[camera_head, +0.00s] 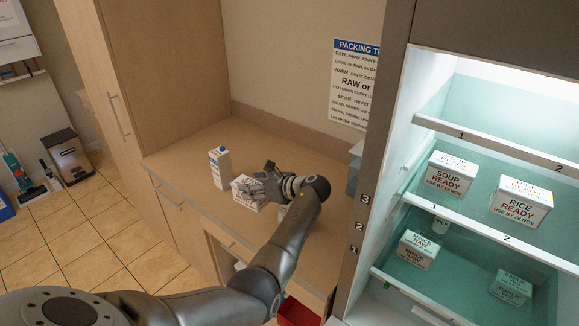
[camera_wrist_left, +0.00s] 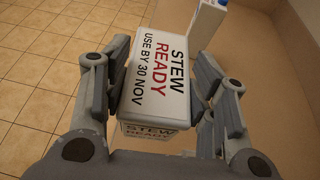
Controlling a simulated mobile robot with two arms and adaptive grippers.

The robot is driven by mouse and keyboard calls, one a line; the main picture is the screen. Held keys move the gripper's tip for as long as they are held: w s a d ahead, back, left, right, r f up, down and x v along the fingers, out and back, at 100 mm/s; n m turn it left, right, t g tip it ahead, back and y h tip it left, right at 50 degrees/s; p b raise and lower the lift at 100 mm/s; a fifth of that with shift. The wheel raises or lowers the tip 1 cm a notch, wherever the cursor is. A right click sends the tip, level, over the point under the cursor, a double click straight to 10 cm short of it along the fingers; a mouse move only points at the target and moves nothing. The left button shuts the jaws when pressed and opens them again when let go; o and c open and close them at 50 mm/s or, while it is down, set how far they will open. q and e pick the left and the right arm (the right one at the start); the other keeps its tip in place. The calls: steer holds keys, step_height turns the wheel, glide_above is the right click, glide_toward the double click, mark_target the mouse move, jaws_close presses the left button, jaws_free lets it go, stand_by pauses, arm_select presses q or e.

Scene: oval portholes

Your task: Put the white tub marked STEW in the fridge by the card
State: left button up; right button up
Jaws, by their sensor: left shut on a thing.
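The white tub marked STEW READY, USE BY 30 NOV (camera_wrist_left: 157,75) is between the fingers of my left gripper (camera_wrist_left: 160,90) in the left wrist view. In the head view the tub (camera_head: 243,188) is at the wooden counter, partly hidden by my left gripper (camera_head: 262,183), which is shut on it. I cannot tell if it touches the counter. The lit fridge (camera_head: 490,148) stands open at the right. The card (camera_head: 355,85), headed PACKING, hangs on the wall; the fridge frame hides its right side. My right gripper is not in view.
A carton (camera_head: 220,167) stands left of the tub. The upper fridge shelf looks empty. The middle shelf holds a SOUP READY tub (camera_head: 451,174) and a RICE READY tub (camera_head: 521,202).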

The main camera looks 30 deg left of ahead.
arm_select(q)
steer(key=shift+r, duration=0.1)
steer(key=shift+s+d+f+t+b, duration=0.1)
steer(key=shift+d+f+t+b, duration=0.2)
steer(key=shift+b, duration=0.2)
steer(key=s+d+f+m+t+h+b, duration=0.1)
steer(key=s+d+m+t+h+b, duration=0.1)
steer(key=s+d, duration=0.4)
steer(key=s+d+f+m+t+h+b, duration=0.1)
steer(key=s+d+m+t+b, duration=0.4)
steer(key=d, duration=0.8)
steer(key=s+d+f+m+t+h+b, duration=0.1)
steer(key=s+d+m+t+h+b, duration=0.3)
steer(key=s+d, duration=0.4)
steer(key=shift+d+f+m+b, duration=0.25)
steer(key=shift+d+m+b, duration=0.25)
steer(key=shift+d+b, duration=0.75)
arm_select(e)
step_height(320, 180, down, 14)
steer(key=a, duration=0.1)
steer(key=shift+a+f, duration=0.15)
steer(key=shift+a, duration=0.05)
